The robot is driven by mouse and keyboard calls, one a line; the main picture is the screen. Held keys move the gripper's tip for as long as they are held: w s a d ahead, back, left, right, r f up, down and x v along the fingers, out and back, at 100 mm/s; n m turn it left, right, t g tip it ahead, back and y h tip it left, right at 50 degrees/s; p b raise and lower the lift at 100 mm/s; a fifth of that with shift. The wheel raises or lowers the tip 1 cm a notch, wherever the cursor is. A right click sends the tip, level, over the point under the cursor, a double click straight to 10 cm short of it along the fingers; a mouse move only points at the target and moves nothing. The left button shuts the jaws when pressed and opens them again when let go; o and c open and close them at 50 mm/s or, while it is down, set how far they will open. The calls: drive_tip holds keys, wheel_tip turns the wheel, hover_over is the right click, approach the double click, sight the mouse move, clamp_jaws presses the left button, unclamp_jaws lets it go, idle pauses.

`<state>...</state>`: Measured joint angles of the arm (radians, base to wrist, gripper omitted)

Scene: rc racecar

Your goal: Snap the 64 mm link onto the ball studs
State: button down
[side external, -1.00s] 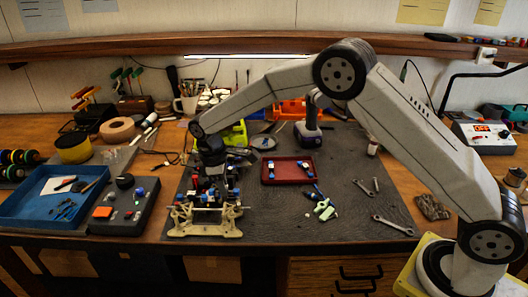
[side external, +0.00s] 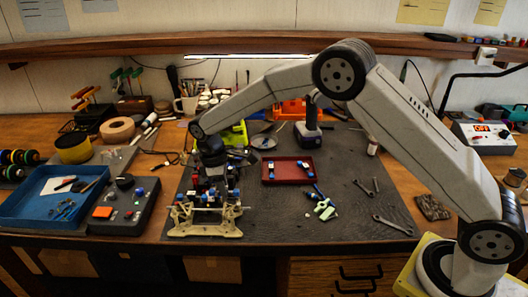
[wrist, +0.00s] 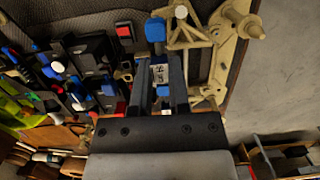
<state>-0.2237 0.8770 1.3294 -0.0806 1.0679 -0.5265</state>
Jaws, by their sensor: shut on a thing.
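My gripper (wrist: 159,85) is shut on the 64 mm link (wrist: 156,33), which has blue ends and a pale labelled middle in the wrist view. The link lies lengthwise between the two dark fingers, its far blue end beyond the fingertips, beside the beige chassis part (wrist: 222,45). In the side view my gripper points down over the car on its beige stand (side external: 206,222). The car's blue and dark parts crowd around the fingers there. I cannot tell whether the link touches the ball studs, which are hidden or too small to make out.
A red tray (side external: 288,181) with blue-ended links lies right of the car on the dark mat (side external: 350,222). A control box (side external: 125,208) and blue tray (side external: 28,212) stand left.

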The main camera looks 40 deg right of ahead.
drive_tip(key=shift+f, duration=1)
drive_tip(key=c, duration=0.5)
unclamp_jaws()
drive_tip(key=shift+r, duration=0.1)
drive_tip(key=shift+w+a+r, duration=0.15)
drive_tip(key=shift+r, duration=1.1)
drive_tip(key=shift+w+a+r, duration=0.1)
drive_tip(key=shift+w+r, duration=0.05)
drive_tip(key=shift+r, duration=1.15)
drive_tip(key=shift+w+a+r, duration=0.15)
drive_tip(key=shift+r, duration=1.1)
